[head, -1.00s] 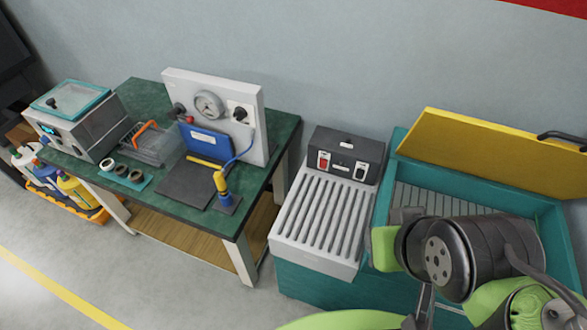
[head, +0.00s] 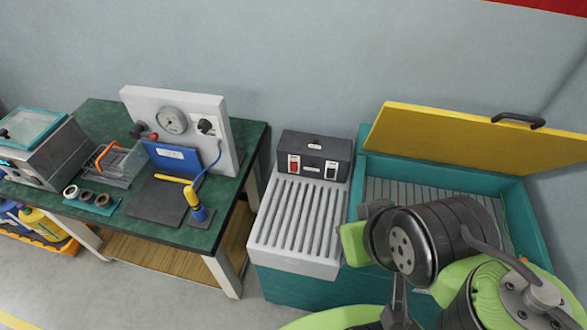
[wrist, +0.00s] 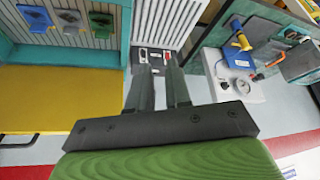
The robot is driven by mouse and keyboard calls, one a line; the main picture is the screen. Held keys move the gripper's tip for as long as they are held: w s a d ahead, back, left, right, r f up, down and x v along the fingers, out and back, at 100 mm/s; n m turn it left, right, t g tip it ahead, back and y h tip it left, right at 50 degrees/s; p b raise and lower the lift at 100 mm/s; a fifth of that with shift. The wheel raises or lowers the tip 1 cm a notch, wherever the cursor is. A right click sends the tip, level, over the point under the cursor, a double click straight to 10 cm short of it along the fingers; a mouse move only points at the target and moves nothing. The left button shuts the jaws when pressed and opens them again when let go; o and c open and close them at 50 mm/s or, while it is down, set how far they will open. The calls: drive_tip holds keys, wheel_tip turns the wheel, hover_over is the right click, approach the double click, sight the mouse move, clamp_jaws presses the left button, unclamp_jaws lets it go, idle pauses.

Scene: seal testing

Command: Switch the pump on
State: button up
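A dark switch box (head: 315,157) stands at the back of a white ribbed drainboard, between the bench and the teal tub. It carries a red rocker switch (head: 294,164) on the left and a black-and-white switch (head: 331,170) on the right. I cannot tell which positions they are in. In the wrist view the box shows beyond my gripper (wrist: 157,70), with the red switch (wrist: 167,58) near the right finger. The two fingers have a gap between them and hold nothing. They seem apart from the box. In the head view the fingers are not clearly visible.
The ribbed drainboard (head: 300,262) is bare. The teal tub (head: 527,222) has its yellow lid (head: 470,138) raised; several coloured items lie inside. The green-topped bench (head: 110,225) at left bears a gauge panel (head: 178,122), a blue-and-yellow tool (head: 195,202) and a wire basket (head: 118,160).

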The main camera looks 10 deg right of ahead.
clamp_jaws()
idle(1.4)
